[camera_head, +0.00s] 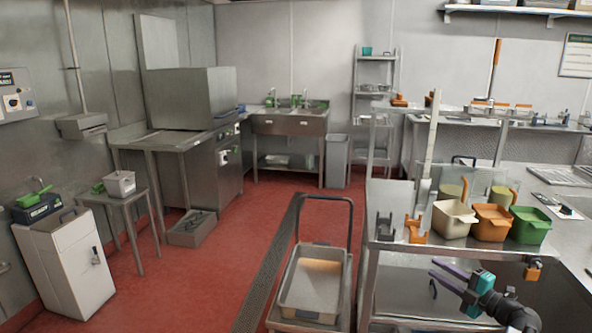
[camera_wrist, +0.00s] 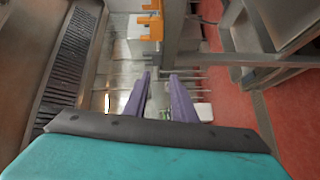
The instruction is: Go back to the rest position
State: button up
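My gripper (camera_head: 438,269) has purple fingers and a teal body. It is at the lower right in the head view, in front of the steel shelf rack (camera_head: 400,262) and below its upper shelf. In the wrist view my gripper (camera_wrist: 159,80) shows two purple fingers with a gap between them. Nothing is held between them. The wrist view looks sideways past steel shelving, with an orange holder (camera_wrist: 150,26) beyond the fingertips and red floor at the right.
Beige (camera_head: 452,221), orange (camera_head: 492,223) and green (camera_head: 529,227) containers stand on the rack's upper shelf, beside a grey holder (camera_head: 385,226) and an orange holder (camera_head: 416,229). A cart with a grey tub (camera_head: 312,283) stands left of the rack. Red floor (camera_head: 215,265) is open further left.

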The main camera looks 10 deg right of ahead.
jog(key=w+a+f+m, duration=0.1)
jog(key=w+a+f, duration=0.3)
jog(key=a, duration=0.4)
jog(key=w+a+f+m, duration=0.2)
jog(key=w+a+f, duration=0.2)
jog(key=a, duration=0.3)
jog(key=w+a+f+m, duration=0.1)
jog(key=w+a+f, duration=0.3)
jog(key=a, duration=0.4)
jog(key=s+a+f+m+g+h+p, duration=0.15)
jog(key=a+f+m+h, duration=0.5)
jog(key=f, duration=0.95)
jog(key=s+a+f+m+g+h, duration=0.1)
jog(key=s+a+f+m+g, duration=0.3)
jog(key=s+f, duration=0.6)
jog(key=s+a+f+m+g, duration=0.25)
jog(key=s+f+g, duration=0.35)
jog(key=s+f, duration=0.4)
jog(key=s+a+m+g+y, duration=0.1)
jog(key=s+a+m+g, duration=0.2)
jog(key=s+g, duration=0.7)
jog(key=s+a, duration=0.1)
jog(key=s, duration=1.2)
jog(key=shift+s+a+f+g, duration=0.2)
jog(key=shift+g, duration=0.15)
